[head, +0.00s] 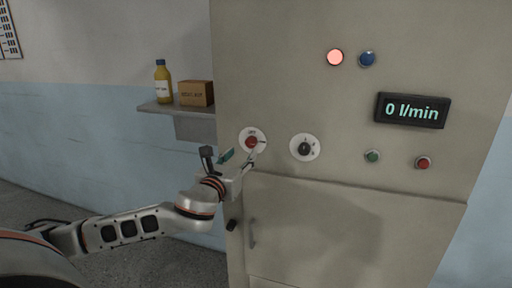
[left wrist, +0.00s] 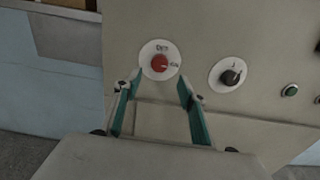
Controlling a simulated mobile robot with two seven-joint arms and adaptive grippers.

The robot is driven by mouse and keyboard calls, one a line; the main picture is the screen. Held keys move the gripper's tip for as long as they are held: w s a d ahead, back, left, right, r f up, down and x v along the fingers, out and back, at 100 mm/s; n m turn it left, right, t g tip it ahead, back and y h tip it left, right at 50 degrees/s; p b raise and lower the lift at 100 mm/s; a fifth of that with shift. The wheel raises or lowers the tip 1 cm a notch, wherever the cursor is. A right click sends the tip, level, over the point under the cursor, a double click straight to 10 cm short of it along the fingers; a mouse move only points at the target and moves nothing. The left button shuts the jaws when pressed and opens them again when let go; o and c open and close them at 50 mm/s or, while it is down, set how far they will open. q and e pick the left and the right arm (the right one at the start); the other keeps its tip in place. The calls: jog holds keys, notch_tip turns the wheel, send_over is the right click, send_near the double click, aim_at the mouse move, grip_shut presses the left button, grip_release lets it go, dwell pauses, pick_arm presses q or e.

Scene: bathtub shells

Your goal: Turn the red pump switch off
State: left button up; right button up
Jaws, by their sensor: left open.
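The red pump switch (head: 251,142) is a round red knob on a white disc with small lettering, on the front of a beige cabinet (head: 340,225). It also shows in the left wrist view (left wrist: 160,63), upper middle. My left gripper (head: 240,157) is open, just in front of and slightly below the switch. In the left wrist view its two teal-padded fingers (left wrist: 160,82) stand apart, their tips near the lower left and right of the disc. Nothing is between them. My right gripper is not in view.
A black knob (head: 304,148) on a white disc sits right of the red switch. Further right are a green button (head: 373,156), a red button (head: 423,163) and a display (head: 412,110) reading 0 l/min. A lit red lamp (head: 335,57) is above. A shelf (head: 175,108) holds a bottle and box.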

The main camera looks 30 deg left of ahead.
aim_at(250, 144)
pick_arm(q)
jog(key=x, duration=0.7)
jog(key=shift+w+a+p, duration=0.1)
jog(key=shift+w+p, duration=0.1)
jog(key=shift+p, duration=0.2)
jog(key=c, duration=1.1)
